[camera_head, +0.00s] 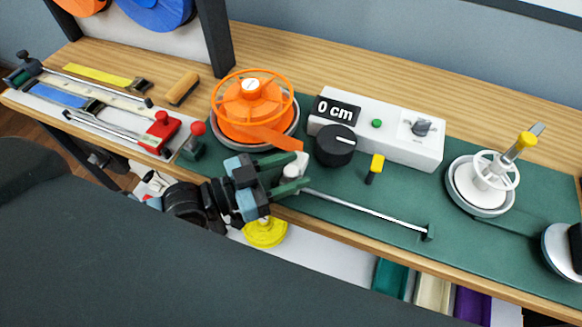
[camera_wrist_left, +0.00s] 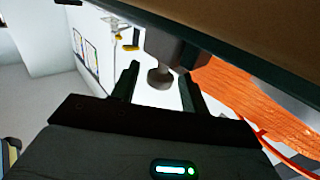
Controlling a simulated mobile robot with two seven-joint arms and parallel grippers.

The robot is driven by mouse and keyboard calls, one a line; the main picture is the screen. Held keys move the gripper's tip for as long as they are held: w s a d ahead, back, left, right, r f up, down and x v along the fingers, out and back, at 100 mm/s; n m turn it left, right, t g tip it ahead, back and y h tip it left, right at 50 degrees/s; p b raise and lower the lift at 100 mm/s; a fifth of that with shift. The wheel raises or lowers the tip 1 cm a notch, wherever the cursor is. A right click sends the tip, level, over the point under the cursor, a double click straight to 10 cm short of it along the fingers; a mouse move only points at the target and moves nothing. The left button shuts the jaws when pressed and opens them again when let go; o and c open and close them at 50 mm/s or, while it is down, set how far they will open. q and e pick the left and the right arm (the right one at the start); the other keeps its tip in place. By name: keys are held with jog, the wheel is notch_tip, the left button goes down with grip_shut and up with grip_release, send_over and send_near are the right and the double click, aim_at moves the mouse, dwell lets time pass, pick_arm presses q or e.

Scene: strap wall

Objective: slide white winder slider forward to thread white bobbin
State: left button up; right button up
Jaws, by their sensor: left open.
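A white slider piece (camera_head: 292,171) sits at the left end of a thin metal rail (camera_head: 365,210) on the green mat. My left gripper (camera_head: 302,171) is open at it, one dark green finger on each side, with no clear grip. The left wrist view shows my open fingers (camera_wrist_left: 158,86) with a grey round knob (camera_wrist_left: 160,77) under a dark block between them. Whether a finger touches it I cannot tell. The white bobbin (camera_head: 491,172) sits on a round base at the right, with a yellow-tipped lever (camera_head: 525,140) beside it. My right gripper is not in view.
An orange spool (camera_head: 252,105) stands behind my left gripper. A white control box (camera_head: 400,140) reads "0 cm", with a black dial (camera_head: 335,146) in front. A yellow-topped peg (camera_head: 375,167) stands close behind the rail. A yellow spool (camera_head: 265,234) is below the bench edge.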

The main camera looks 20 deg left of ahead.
pick_arm(q)
jog(key=shift+w+d, duration=0.25)
jog(key=shift+c, duration=0.5)
grip_shut()
